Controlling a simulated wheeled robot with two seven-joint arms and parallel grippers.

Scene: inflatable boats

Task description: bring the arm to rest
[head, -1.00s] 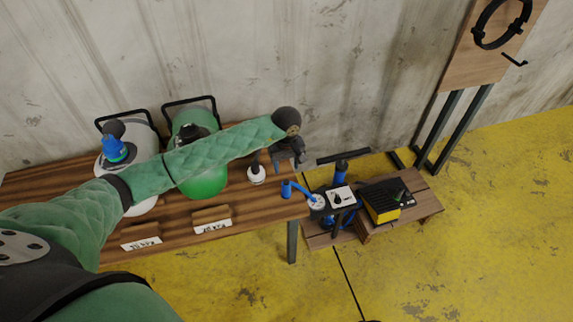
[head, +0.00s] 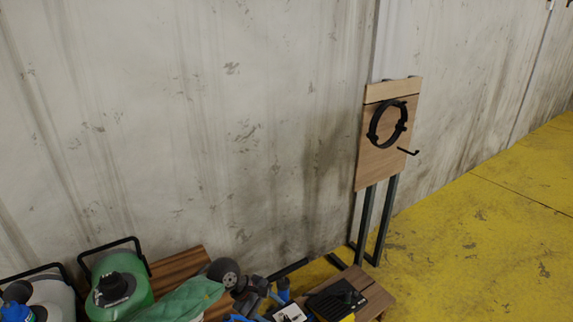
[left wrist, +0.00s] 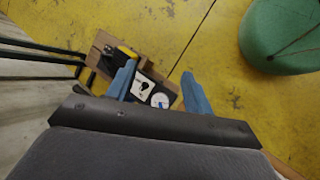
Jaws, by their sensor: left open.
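My left arm, in a green quilted sleeve, comes in at the bottom of the head view. It reaches right past the workbench, and its dark gripper (head: 262,290) shows near the bottom edge, by the low wooden stand. In the left wrist view the two blue fingers of my left gripper (left wrist: 159,78) are apart, with nothing seen held between them. My right gripper is not in view.
A green tank (head: 120,285) and a white tank (head: 45,298) stand on the wooden workbench (head: 180,265). A yellow-and-black box (head: 338,298) sits on the low stand (head: 375,300). A board with a black ring (head: 388,124) stands by the wall.

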